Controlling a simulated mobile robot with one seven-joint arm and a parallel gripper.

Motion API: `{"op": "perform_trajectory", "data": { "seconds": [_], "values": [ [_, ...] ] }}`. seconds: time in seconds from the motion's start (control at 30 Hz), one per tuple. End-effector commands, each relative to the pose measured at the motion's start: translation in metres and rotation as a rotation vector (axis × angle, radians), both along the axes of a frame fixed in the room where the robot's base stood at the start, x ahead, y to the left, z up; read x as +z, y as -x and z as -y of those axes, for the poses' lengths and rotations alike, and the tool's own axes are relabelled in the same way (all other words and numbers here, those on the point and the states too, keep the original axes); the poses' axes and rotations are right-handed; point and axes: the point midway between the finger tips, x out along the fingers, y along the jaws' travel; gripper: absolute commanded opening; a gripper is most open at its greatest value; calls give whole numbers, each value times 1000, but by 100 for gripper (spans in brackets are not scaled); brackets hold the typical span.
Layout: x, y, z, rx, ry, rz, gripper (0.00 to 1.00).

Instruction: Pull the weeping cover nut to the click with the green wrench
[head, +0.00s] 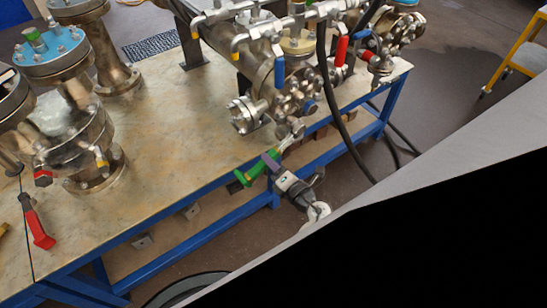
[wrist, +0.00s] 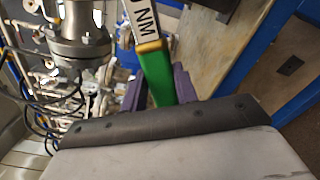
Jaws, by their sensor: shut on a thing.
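My gripper (head: 270,163) is shut on the green wrench (head: 246,177) at the table's front edge. The wrench's metal shaft runs up and right, and its head (head: 298,130) is close below the bolted end cover (head: 296,97) of the horizontal vessel. I cannot tell whether the head is seated on a nut, nor which nut weeps. In the wrist view the green handle (wrist: 158,77) lies between my purple fingers (wrist: 182,82), with a yellow band and a white label reading "NM" above it. The wrench's head is out of that view.
A red-handled tool (head: 38,225) lies on the table (head: 170,140) at left, near upright flanged vessels, one with a blue cover (head: 48,52). A black hose (head: 328,100) hangs right of the end cover. A metal flange (wrist: 80,42) is left of the wrench in the wrist view.

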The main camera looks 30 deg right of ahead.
Motion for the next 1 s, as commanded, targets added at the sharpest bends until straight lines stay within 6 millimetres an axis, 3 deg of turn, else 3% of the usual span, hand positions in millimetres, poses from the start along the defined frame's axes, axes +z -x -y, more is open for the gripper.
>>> {"op": "perform_trajectory", "data": {
  "seconds": [0.03, 0.43, 0.57, 1.0],
  "values": [
    [8, 0, -1, 1, -18, 2, 2],
    [27, 0, -9, 2, -174, -10, 2],
    [23, 2, -8, 0, -188, -11, 2],
    [23, 45, -5, 0, -185, -11, 2]
  ]
}}
